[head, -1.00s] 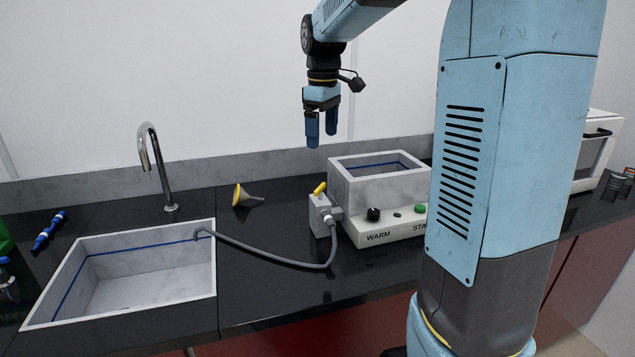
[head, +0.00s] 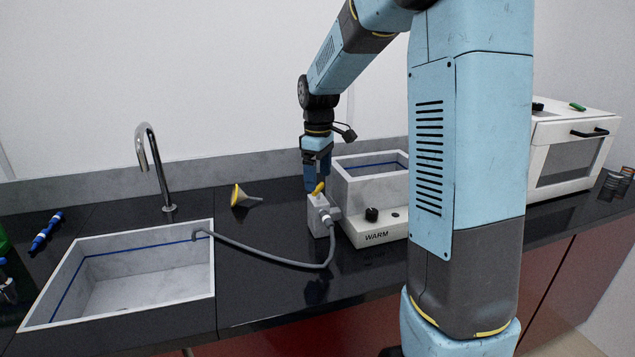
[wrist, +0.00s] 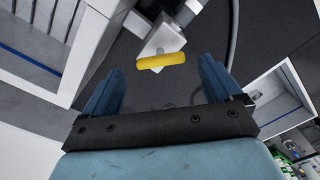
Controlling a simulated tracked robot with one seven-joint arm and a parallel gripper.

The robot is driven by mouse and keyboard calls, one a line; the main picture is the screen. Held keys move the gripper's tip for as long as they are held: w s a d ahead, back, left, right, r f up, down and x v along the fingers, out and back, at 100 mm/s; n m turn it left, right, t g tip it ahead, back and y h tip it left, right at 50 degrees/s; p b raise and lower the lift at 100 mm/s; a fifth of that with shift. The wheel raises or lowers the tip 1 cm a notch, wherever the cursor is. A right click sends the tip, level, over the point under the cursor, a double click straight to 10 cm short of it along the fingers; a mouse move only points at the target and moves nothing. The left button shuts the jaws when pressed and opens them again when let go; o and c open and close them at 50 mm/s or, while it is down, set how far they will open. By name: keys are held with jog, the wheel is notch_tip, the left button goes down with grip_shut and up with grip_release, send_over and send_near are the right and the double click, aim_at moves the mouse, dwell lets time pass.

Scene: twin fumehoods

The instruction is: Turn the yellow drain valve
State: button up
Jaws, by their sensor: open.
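The yellow drain valve (head: 319,187) is a small yellow handle on top of a grey block (head: 318,213) at the left side of the water bath (head: 371,188). My gripper (head: 315,180) points down just above and behind the block, close to the handle. In the wrist view my gripper (wrist: 160,92) is open, its two blue fingers apart. The yellow handle (wrist: 161,61) lies crosswise beyond the fingertips, between their lines. I cannot tell from these views whether a finger touches it.
A grey hose (head: 270,259) runs from the block to the sink (head: 216,275) on the left. A tap (head: 153,165) and a yellow-rimmed funnel (head: 242,197) stand behind. A white oven (head: 570,150) is at right.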

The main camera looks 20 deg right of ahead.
aim_at(318, 193)
jog(key=shift+f, duration=1.25)
jog(key=c, duration=1)
